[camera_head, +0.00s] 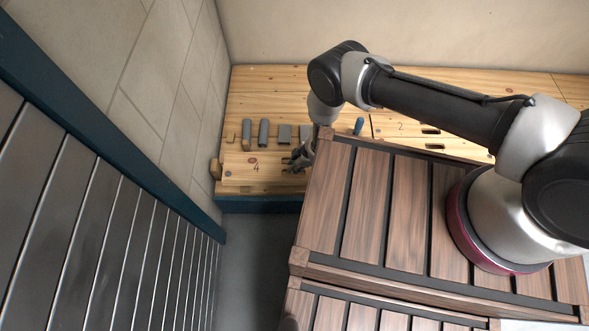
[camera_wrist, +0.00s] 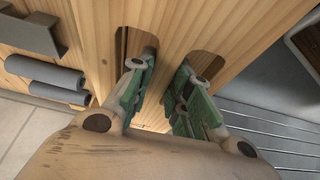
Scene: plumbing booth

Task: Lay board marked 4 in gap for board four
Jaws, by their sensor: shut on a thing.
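The board marked 4 (camera_head: 258,170) is a pale wooden board at the front left of the wooden bench in the head view. Its black 4 and a small dark red round spot show left of my gripper. My gripper (camera_head: 298,160) is at the board's right part, partly hidden by the slatted brown deck. In the wrist view, the green fingers of my gripper (camera_wrist: 165,85) reach into two rounded slots and are shut on the strip of wood between them, part of the board (camera_wrist: 168,35). I cannot make out the gap for board four.
Several grey parts (camera_head: 264,132) stand in a row behind the board, close to my gripper. A board marked 2 (camera_head: 400,118) lies further right. The brown slatted deck (camera_head: 345,215) stands in front. A tiled wall (camera_head: 165,70) borders the bench on the left.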

